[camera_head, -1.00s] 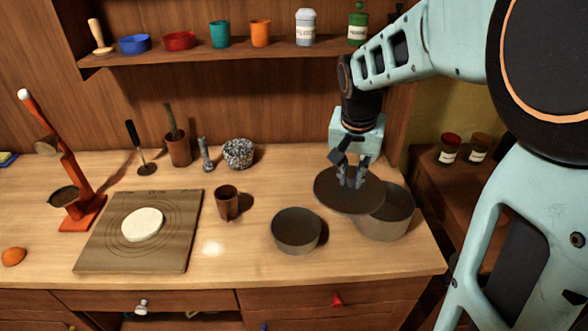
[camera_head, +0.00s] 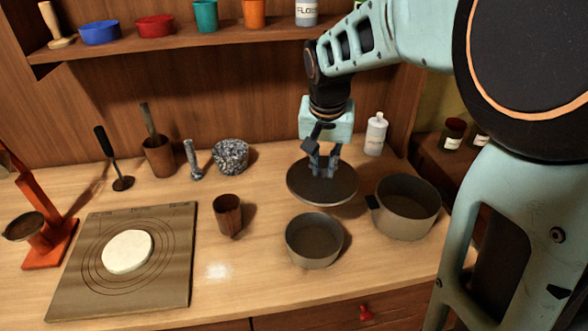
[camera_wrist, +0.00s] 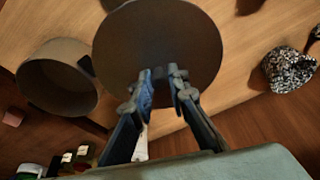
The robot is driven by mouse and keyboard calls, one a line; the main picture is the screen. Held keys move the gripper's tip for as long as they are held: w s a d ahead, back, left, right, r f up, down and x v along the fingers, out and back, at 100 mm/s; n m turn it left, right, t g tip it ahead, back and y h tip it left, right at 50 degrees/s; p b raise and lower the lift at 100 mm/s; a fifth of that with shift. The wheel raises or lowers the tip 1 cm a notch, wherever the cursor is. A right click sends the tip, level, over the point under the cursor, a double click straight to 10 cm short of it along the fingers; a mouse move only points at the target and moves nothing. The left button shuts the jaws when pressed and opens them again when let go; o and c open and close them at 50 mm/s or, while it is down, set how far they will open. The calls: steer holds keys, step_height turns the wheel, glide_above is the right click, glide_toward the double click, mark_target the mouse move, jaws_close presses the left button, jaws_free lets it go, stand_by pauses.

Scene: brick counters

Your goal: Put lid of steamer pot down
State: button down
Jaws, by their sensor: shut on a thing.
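The lid (camera_head: 318,186) is a flat dark disc held level in the head view, left of and behind the large pot and just behind the small pot. My gripper (camera_head: 322,172) is above its centre, shut on its handle, which the fingers hide. In the wrist view the lid (camera_wrist: 157,40) lies beyond the fingers (camera_wrist: 163,88). The large grey pot (camera_head: 408,207) stands open on the counter at right. The smaller pot (camera_head: 314,241) stands open in front of the lid. I cannot tell whether the lid touches the counter.
A white bottle (camera_head: 376,134) stands behind the large pot. A speckled mortar (camera_head: 231,155) and a brown cup (camera_head: 228,215) are left of the lid. A board (camera_head: 168,269) with dough lies further left. Bare counter (camera_head: 262,186) shows between cup and lid.

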steer(key=shift+w+a+f, duration=0.3)
steer(key=shift+w+a, duration=0.2)
steer(key=w+a+f, duration=0.1)
steer(key=w+f, duration=0.1)
steer(key=w, duration=0.2)
steer(key=w+a+f+p, duration=0.1)
steer(key=w+a+f, duration=0.1)
steer(key=w+f, duration=0.1)
steer(key=w+a+f, duration=0.1)
steer(key=w+f, duration=0.2)
steer(key=w, duration=0.1)
steer(key=shift+w+a+f+p, duration=0.25)
steer(key=shift+w+a+p, duration=0.05)
steer(key=shift+w+a, duration=0.05)
steer(key=shift+w+a+f, duration=0.15)
steer(key=shift+w+f, duration=0.3)
steer(key=shift+f, duration=0.1)
steer(key=shift+s+x, duration=0.15)
steer(key=shift+x, duration=0.65)
steer(key=shift+s+x, duration=0.15)
steer(key=shift+x, duration=0.6)
steer(key=shift+a+f, duration=0.15)
steer(key=shift+f, duration=0.15)
steer(key=c, duration=2)
jaws_free()
steer(key=shift+o, duration=0.6)
